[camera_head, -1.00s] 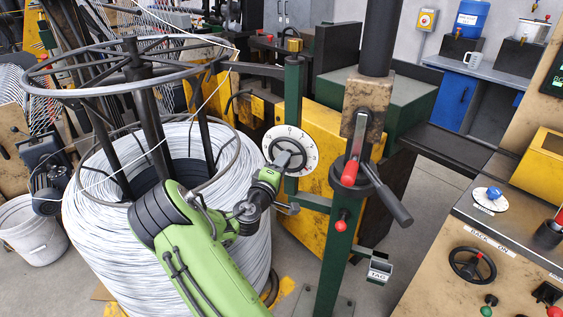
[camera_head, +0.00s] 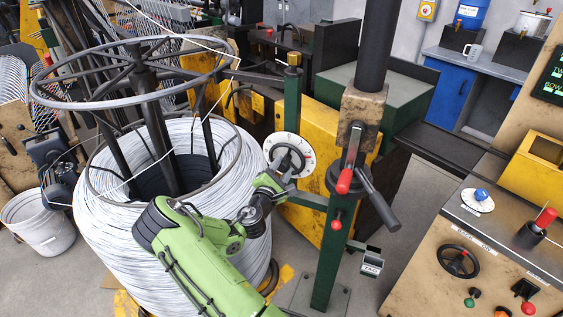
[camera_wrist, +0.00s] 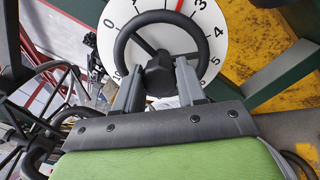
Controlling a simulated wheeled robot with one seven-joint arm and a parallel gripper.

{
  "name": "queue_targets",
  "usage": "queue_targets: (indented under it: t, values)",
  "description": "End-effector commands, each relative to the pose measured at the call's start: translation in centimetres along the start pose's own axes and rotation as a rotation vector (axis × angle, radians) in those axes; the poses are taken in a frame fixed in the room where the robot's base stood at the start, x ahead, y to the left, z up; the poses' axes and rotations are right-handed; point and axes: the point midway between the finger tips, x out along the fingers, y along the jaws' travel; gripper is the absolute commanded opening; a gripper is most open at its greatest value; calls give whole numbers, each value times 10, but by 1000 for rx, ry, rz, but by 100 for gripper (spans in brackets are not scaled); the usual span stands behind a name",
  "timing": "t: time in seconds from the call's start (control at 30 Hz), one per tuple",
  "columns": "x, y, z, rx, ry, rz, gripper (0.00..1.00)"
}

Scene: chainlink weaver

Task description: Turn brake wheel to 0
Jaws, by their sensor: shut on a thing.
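A red mark (camera_wrist: 178,5) on the wheel's rim points up, between the 2 and the 3. My gripper (camera_wrist: 160,84) is below the rim, its two grey fingers shut on the wheel's dark central part. The fingers hide the lower dial.
A large coil of white wire (camera_head: 110,225) with a ring frame (camera_head: 60,104) stands left of my arm. The green post (camera_head: 330,262) with a red-tipped lever (camera_head: 344,181) stands close to the right. A control desk (camera_head: 420,262) with knobs is further right.

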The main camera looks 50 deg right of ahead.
Motion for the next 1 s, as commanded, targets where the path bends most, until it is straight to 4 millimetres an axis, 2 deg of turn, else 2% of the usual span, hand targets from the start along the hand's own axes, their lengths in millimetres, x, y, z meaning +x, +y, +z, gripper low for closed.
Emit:
queue_targets:
  t: [1.0]
  values:
    - [0,4,0,-955,45,-1,9]
